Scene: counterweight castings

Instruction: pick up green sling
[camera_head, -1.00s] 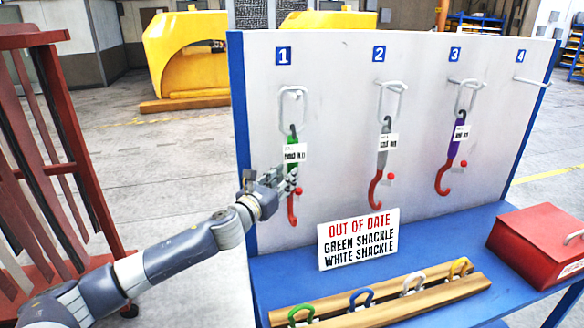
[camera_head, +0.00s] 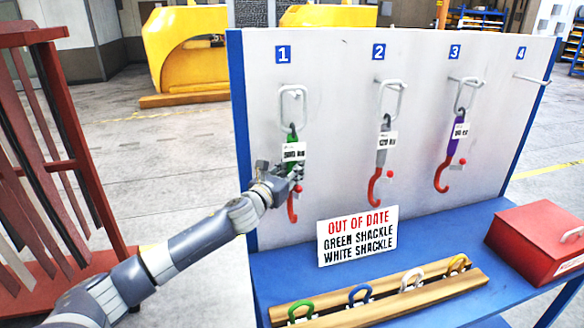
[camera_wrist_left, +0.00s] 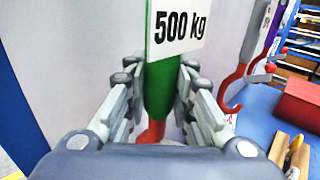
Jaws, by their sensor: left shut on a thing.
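The green sling (camera_head: 292,139) hangs by its loop from the peg under number 1 on the white board, with a white tag and a red hook (camera_head: 292,210) at its lower end. My left gripper (camera_head: 291,177) is at the lower part of the green strap, just above the red hook. In the left wrist view the green sling (camera_wrist_left: 158,90) stands upright between both fingers, which are shut on it; its tag reads "500 kg". The sling still hangs on its peg. My right gripper is not in view.
A grey sling (camera_head: 383,155) and a purple sling (camera_head: 458,130) hang to the right; peg 4 (camera_head: 532,80) is empty. Below stand an "out of date" sign (camera_head: 357,236), a wooden rack (camera_head: 385,305) of coloured shackles and a red box (camera_head: 540,240) on the blue bench.

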